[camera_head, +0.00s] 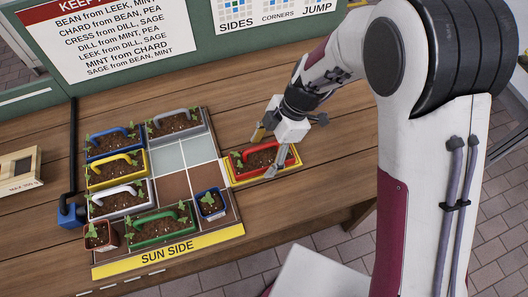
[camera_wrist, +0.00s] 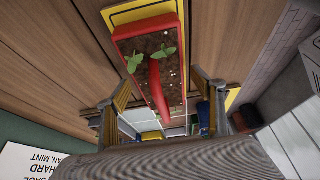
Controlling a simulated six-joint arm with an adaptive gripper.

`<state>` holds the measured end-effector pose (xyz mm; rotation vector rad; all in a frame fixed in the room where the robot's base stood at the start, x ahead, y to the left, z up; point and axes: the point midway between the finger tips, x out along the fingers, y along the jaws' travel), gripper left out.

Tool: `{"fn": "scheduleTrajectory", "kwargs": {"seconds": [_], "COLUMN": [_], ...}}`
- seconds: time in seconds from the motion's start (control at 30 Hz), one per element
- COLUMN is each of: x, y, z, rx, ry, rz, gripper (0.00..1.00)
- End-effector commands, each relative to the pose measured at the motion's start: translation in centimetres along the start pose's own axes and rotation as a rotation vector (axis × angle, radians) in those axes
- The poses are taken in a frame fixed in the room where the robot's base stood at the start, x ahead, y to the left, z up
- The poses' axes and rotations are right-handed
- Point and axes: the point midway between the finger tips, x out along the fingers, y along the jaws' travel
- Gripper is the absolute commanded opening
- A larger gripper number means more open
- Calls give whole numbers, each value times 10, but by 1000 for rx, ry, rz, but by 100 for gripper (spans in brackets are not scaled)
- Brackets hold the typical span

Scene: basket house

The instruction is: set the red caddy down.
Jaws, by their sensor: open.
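The red caddy (camera_head: 238,168) holds soil and green seedlings and has a red arched handle. It appears to rest upright on a yellow-edged pad (camera_head: 264,179) just right of the planting board. The caddy also fills the upper middle of the wrist view (camera_wrist: 122,40). My gripper (camera_head: 266,153) is open over the caddy, with one finger on each side of the handle. In the wrist view, the handle (camera_wrist: 157,88) lies between the spread fingers, with visible gaps. The caddy's underside is hidden.
The board, with its yellow "SUN SIDE" edge (camera_head: 168,254), holds blue, grey, yellow, white and green caddies plus small red and blue pots. Several of its middle squares (camera_head: 168,156) are bare. A rule sign (camera_head: 110,38) stands behind. The wooden table (camera_head: 230,115) is clear behind the caddy.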

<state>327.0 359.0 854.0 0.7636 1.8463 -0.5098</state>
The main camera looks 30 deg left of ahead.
Motion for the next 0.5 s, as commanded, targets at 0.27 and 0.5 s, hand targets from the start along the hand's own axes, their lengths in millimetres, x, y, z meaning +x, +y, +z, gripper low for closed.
{"fn": "scheduleTrajectory", "kwargs": {"seconds": [0.27, 0.5], "x": [-31, -59], "y": [1, 1], "z": [0, 0], "rx": [1, 1], "ry": [0, 0], "rz": [4, 3], "gripper": [68, 68]}}
